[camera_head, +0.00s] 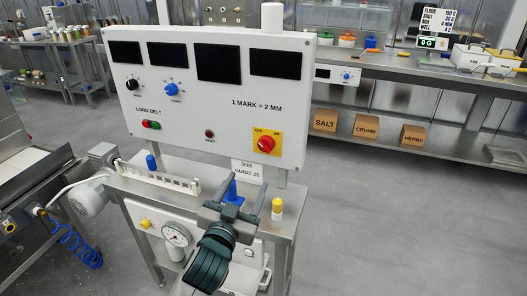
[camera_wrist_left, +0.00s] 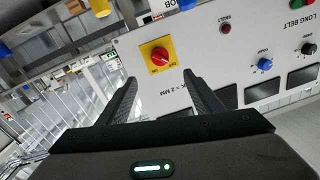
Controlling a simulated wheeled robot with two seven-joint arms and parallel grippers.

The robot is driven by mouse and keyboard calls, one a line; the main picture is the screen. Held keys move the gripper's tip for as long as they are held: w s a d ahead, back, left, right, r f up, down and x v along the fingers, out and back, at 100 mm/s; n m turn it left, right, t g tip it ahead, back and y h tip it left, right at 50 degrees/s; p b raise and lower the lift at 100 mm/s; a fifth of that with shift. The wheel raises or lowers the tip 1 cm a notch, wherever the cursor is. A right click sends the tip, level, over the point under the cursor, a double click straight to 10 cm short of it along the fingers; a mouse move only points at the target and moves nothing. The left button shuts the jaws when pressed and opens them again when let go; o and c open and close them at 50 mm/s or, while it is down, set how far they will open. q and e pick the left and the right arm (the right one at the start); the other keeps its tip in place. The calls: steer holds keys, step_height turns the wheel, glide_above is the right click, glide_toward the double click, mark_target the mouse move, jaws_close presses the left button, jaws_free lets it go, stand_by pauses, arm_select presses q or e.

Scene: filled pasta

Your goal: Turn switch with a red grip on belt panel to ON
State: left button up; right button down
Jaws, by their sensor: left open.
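The switch (camera_head: 266,143) has a red round grip on a yellow plate, low on the right side of the white belt panel (camera_head: 190,110). Small marks show at the plate's upper corners; which one the grip points to is too small to tell. My left gripper (camera_head: 246,184) is open and empty, below and in front of the switch, apart from it. In the left wrist view the switch (camera_wrist_left: 159,54) shows tilted, beyond and between the open fingertips (camera_wrist_left: 160,80). My right gripper is not in view.
The panel also has a black knob (camera_head: 133,85), a blue knob (camera_head: 172,88), a red-and-green button pair (camera_head: 151,124) and dark displays (camera_head: 219,63). A blue-topped post (camera_head: 151,162), a white rack (camera_head: 160,178) and a yellow-topped bottle (camera_head: 277,208) stand below on the ledge.

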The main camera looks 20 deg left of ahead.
mark_target(264, 149)
arm_select(q)
steer(key=shift+w, duration=0.2)
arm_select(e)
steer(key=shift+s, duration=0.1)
arm_select(q)
steer(key=w, duration=0.5)
steer(key=w+p, duration=0.1)
steer(key=w, duration=0.4)
steer(key=w+p, duration=0.1)
steer(key=w, duration=0.4)
steer(key=shift+w+a, duration=0.25)
steer(key=shift+w, duration=0.15)
steer(key=shift+w+p, duration=0.35)
steer(key=shift+w, duration=0.25)
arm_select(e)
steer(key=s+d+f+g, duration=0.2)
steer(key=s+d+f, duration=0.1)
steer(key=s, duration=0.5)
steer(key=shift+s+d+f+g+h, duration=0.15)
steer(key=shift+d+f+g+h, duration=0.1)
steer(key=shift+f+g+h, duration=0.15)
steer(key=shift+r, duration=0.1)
arm_select(q)
steer(key=shift+f, duration=0.1)
steer(key=c, duration=1.1)
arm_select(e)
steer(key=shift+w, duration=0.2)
